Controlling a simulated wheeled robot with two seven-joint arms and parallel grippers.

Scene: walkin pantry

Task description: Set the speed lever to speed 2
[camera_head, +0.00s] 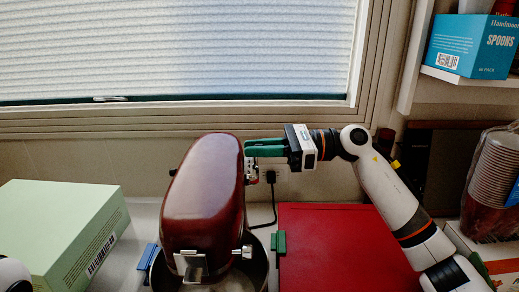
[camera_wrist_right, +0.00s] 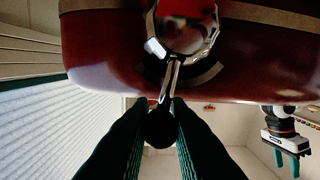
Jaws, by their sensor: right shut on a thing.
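The dark red stand mixer (camera_head: 203,200) stands on the counter over a metal bowl (camera_head: 258,270). My right gripper (camera_head: 250,149) reaches in from the right to the mixer's right side, near the top of its head. In the right wrist view its green fingers (camera_wrist_right: 161,130) are shut on the black ball knob (camera_wrist_right: 160,130) of the speed lever. The lever's shiny metal stem (camera_wrist_right: 171,83) runs up to a round chrome hub (camera_wrist_right: 186,25) on the mixer. The speed marks are not readable. My left gripper (camera_wrist_right: 286,160) hangs apart from the mixer, fingers spread and empty.
A pale green box (camera_head: 60,235) lies left of the mixer, and a red box or board (camera_head: 345,245) lies to the right. A black cord (camera_head: 273,200) hangs from a wall outlet. Stacked cups (camera_head: 494,170) stand at far right. A window blind (camera_head: 180,50) is behind.

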